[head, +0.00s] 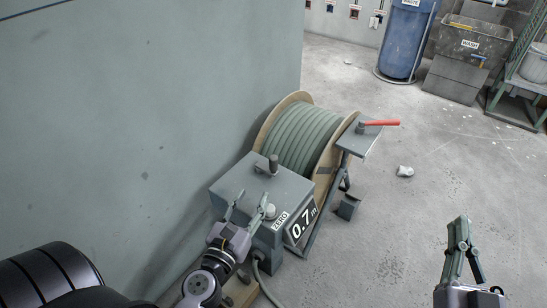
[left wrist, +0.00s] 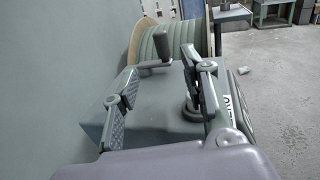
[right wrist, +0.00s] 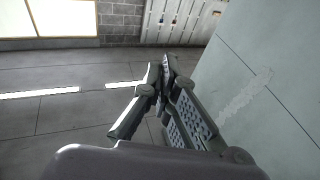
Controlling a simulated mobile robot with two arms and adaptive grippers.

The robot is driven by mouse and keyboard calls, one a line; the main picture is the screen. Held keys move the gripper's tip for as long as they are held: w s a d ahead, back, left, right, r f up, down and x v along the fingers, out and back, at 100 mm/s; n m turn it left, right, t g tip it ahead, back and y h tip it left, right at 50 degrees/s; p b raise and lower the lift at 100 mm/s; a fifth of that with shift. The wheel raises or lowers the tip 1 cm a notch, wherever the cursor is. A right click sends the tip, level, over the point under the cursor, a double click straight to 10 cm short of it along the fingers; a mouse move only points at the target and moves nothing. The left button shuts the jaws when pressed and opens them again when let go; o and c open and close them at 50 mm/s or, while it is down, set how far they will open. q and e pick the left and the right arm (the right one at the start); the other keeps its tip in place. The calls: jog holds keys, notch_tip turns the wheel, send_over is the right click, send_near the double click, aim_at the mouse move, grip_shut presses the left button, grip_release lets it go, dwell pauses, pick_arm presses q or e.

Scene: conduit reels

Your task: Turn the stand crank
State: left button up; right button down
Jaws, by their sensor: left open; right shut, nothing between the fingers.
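The stand crank (head: 270,165) is a short arm with an upright dark grip on top of a grey box (head: 232,180). In the left wrist view the crank (left wrist: 161,46) shows beyond my fingers, near the conduit reel. My left gripper (head: 247,207) is open over the near part of the box. Its fingers (left wrist: 163,85) are apart with nothing between them, short of the crank. My right gripper (head: 460,235) is shut and empty, over the floor at the right. In the right wrist view its fingers (right wrist: 166,72) meet, away from the crank.
A reel of green conduit (head: 302,140) stands behind the box, beside a grey wall (head: 150,110). A red lever (head: 382,123) sits on a small plate at its right. The box front reads 0.7 m (head: 303,224). A blue drum (head: 402,40) stands far back; floor at right is mostly clear.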

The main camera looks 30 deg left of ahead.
pick_arm(q)
jog(key=p, duration=0.2)
send_near(272, 163)
jog(key=shift+w+a+r, duration=0.1)
jog(key=shift+w+a, duration=0.05)
jog(key=shift+w, duration=0.6)
jog(key=w, duration=0.1)
jog(key=w+p, duration=0.1)
jog(key=w, duration=0.1)
jog(key=shift+w+a, duration=0.2)
jog(key=shift+w, duration=0.1)
jog(key=w, duration=0.3)
jog(key=w+p, duration=0.1)
jog(key=w, duration=0.1)
jog(key=shift+a, duration=0.3)
jog(key=shift+w, duration=0.55)
pick_arm(e)
jog(key=s+d+f+g+h, duration=0.1)
jog(key=s+d+f+g, duration=0.1)
jog(key=f+g, duration=0.3)
jog(key=s+d+f+g+h, duration=0.2)
jog(key=s+f+g, duration=0.3)
jog(key=f, duration=0.7)
jog(key=shift+d+m+g, duration=0.2)
jog(key=shift+m+g, duration=0.1)
jog(key=shift+g, duration=0.3)
pick_arm(q)
jog(key=shift+c, duration=0.3)
pick_arm(e)
jog(key=shift+s, duration=0.1)
